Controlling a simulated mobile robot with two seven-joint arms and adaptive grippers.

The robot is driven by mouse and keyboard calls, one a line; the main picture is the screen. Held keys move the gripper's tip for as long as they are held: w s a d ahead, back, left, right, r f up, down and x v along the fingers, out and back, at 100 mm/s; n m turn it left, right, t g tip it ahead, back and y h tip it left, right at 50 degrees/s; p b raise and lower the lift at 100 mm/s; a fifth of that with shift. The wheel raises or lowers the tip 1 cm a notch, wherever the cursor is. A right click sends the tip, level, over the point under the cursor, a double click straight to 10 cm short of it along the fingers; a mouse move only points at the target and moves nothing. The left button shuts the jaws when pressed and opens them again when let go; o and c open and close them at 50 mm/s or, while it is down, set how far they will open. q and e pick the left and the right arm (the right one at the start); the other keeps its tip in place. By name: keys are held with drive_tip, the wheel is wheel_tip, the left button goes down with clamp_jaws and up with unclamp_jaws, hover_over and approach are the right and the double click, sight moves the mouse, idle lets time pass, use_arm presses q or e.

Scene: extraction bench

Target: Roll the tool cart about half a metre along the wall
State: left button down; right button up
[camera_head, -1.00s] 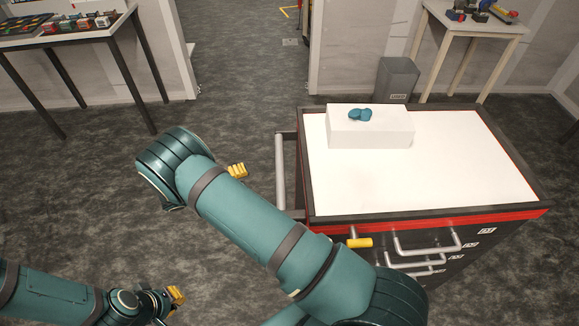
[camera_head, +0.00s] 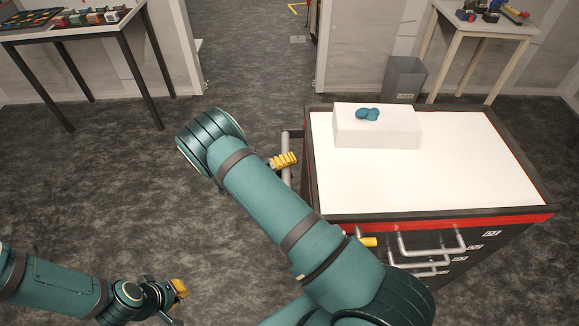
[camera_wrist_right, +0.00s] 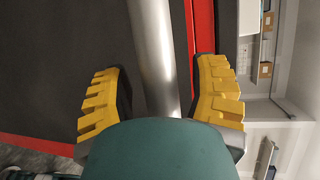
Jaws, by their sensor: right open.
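The tool cart (camera_head: 440,213) stands at the right in the head view, dark with a red band, drawers in front and a white top. Its upright-looking side handle (camera_head: 287,170) is a grey bar on the left side. My right gripper (camera_head: 284,160) is at this handle. In the right wrist view the handle bar (camera_wrist_right: 155,60) runs between the two yellow fingers of my right gripper (camera_wrist_right: 160,95), which are apart, with gaps on both sides. My left gripper (camera_head: 176,297) is low at the left, away from the cart; its finger spacing is unclear.
A white box (camera_head: 375,130) with a teal object (camera_head: 367,114) on it sits on the cart. A grey bin (camera_head: 404,80) stands behind the cart. Tables stand at back left (camera_head: 75,30) and back right (camera_head: 485,28). The grey floor left of the cart is open.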

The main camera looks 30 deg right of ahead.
drive_tip(key=shift+c, duration=0.4)
clamp_jaws()
drive_tip(key=shift+w+a+f, duration=0.1)
drive_tip(key=shift+a, duration=0.05)
